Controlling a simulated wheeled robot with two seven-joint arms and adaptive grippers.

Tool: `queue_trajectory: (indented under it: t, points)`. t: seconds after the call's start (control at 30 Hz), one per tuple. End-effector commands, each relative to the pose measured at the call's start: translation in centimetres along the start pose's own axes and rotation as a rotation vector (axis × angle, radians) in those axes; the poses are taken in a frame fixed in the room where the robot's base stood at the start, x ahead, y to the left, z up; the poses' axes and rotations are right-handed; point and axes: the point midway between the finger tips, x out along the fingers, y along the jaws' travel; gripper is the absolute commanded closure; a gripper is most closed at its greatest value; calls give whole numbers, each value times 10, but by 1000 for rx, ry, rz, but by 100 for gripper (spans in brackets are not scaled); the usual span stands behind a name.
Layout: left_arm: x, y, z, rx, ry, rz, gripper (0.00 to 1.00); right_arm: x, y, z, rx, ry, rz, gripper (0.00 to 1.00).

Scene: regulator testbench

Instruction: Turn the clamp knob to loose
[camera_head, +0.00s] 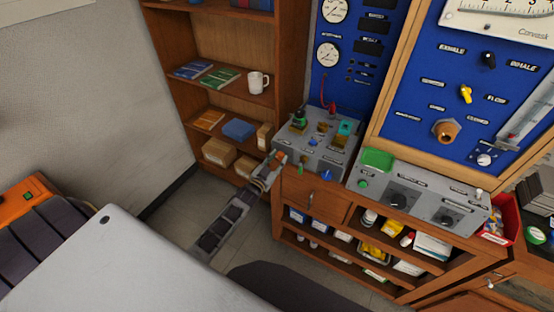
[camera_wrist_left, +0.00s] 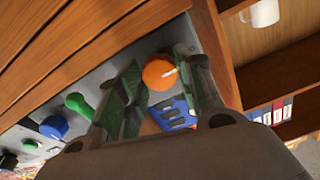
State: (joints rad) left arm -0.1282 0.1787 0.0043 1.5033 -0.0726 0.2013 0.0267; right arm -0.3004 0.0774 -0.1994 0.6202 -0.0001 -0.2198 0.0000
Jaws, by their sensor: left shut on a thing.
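In the left wrist view an orange round knob (camera_wrist_left: 160,75) with a white mark sits on the side of a grey panel. My left gripper (camera_wrist_left: 158,67) has its two green-padded fingers on either side of it and is shut on it. In the head view my left gripper (camera_head: 273,164) is at the left front corner of the grey bench unit (camera_head: 318,158), largely covering the orange knob (camera_head: 280,155). No label for the clamp knob is readable. My right gripper is not in view.
A blue slotted part (camera_wrist_left: 177,117), a green lever (camera_wrist_left: 79,106) and a blue knob (camera_wrist_left: 54,127) are close by. A second grey box (camera_head: 420,205) with black dials stands to the right. A wooden shelf (camera_head: 222,100) with a white mug (camera_head: 258,82) stands behind.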

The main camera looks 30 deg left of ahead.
Motion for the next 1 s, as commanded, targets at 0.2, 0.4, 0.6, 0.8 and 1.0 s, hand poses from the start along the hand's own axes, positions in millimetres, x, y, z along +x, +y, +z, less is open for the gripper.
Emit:
queue_trajectory:
  t: [0.2, 0.4, 0.6, 0.8, 1.0]
  points:
    - [0, -1, 2, -39, -4, -1, 88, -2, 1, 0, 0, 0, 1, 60]
    - [0, 0, 2, -42, -4, 0, 88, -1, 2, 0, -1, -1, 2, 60]
    - [-1, 0, 3, -42, -5, 0, 59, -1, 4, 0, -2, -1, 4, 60]
    - [0, 0, 2, -41, -3, 0, 42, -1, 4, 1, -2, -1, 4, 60]
    - [0, 0, 1, -41, -2, 1, 42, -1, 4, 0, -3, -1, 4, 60]
